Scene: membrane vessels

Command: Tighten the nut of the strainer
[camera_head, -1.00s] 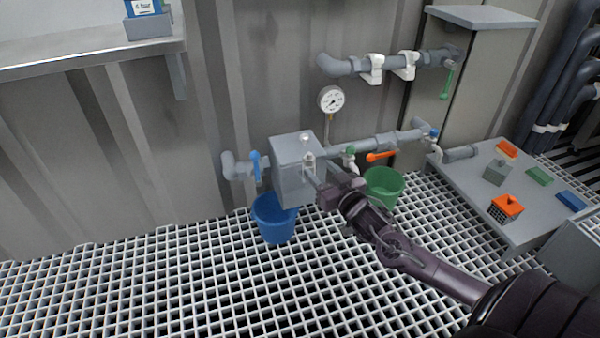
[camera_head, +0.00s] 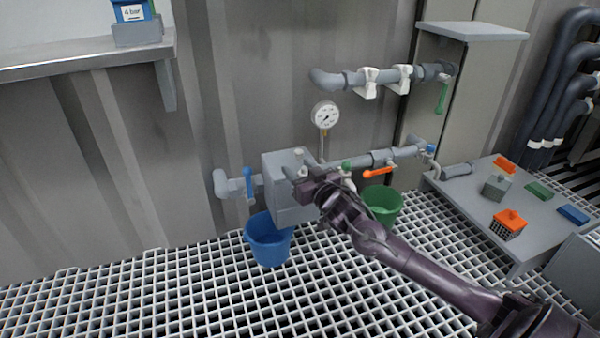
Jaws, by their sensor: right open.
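A grey box-shaped housing (camera_head: 284,203) sits in the pipe line low on the wall, and I take it for the strainer. A small pale fitting (camera_head: 299,153) stands on its top; I cannot tell whether it is the nut. My right gripper (camera_head: 293,171) reaches in from the lower right, with its tips at the housing's upper front. It is open, with nothing seen in it. The gripper hides part of the housing's top and right side, and I cannot tell whether it touches. My left gripper is out of view.
A blue-handled valve (camera_head: 248,182) is left of the housing, an orange-handled valve (camera_head: 378,172) right. A pressure gauge (camera_head: 325,116) rises behind. A blue bucket (camera_head: 268,241) and a green bucket (camera_head: 386,210) stand on the grating. A low grey table (camera_head: 470,205) holds small blocks at right.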

